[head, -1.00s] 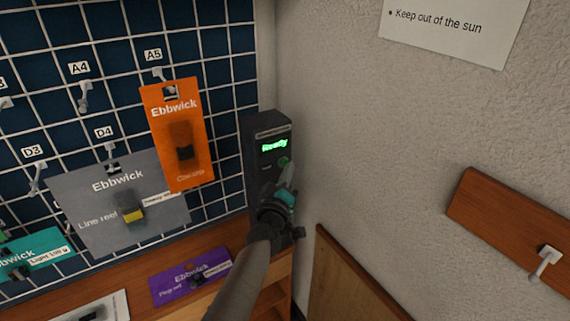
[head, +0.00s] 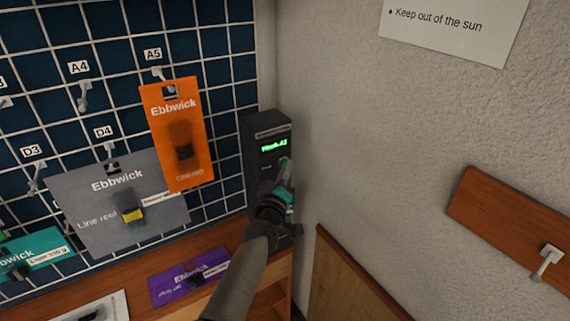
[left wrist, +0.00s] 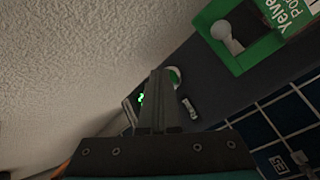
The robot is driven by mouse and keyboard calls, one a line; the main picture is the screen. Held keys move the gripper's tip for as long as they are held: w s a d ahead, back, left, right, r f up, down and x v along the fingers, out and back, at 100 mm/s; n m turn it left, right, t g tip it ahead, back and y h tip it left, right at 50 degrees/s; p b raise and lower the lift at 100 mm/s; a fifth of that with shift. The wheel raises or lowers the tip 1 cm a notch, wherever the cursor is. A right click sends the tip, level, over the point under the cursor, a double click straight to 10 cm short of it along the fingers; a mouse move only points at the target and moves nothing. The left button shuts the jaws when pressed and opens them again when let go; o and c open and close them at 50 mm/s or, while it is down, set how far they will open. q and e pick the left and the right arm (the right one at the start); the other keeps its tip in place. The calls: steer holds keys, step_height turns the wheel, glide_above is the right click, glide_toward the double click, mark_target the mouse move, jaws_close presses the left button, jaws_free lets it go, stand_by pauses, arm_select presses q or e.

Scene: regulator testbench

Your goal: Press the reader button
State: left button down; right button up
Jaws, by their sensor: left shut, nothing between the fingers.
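The reader (head: 255,150) is a dark upright box in the corner beside the pegboard; its grey body also shows in the left wrist view (left wrist: 212,88). Its lit green display (head: 274,146) seems to read "Hook A1", but the text is small. My left gripper (head: 284,170) is shut and empty, its fingertips at the reader's front just below the display. In the left wrist view, the round button (left wrist: 175,77), green with a pale rim, is right beside the fingertips (left wrist: 157,75) and partly hidden by them. I cannot tell whether they touch it. My right gripper is out of view.
An orange pack (head: 178,110) and a grey pack (head: 90,205) hang on the pegboard left of the reader. A purple pack (head: 165,291) lies on the wooden shelf below. A green card (left wrist: 232,62) shows close to the reader in the wrist view.

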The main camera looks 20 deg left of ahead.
arm_select(q)
steer(key=shift+s+d+p, duration=0.45)
steer(key=shift+s+d, duration=0.15)
steer(key=shift+d, duration=0.1)
steer(key=s+d+p, duration=0.1)
steer(key=d, duration=0.1)
steer(key=s+d+p, duration=0.1)
steer(key=s+d, duration=0.1)
stand_by(0.6)
steer(key=shift+a, duration=0.1)
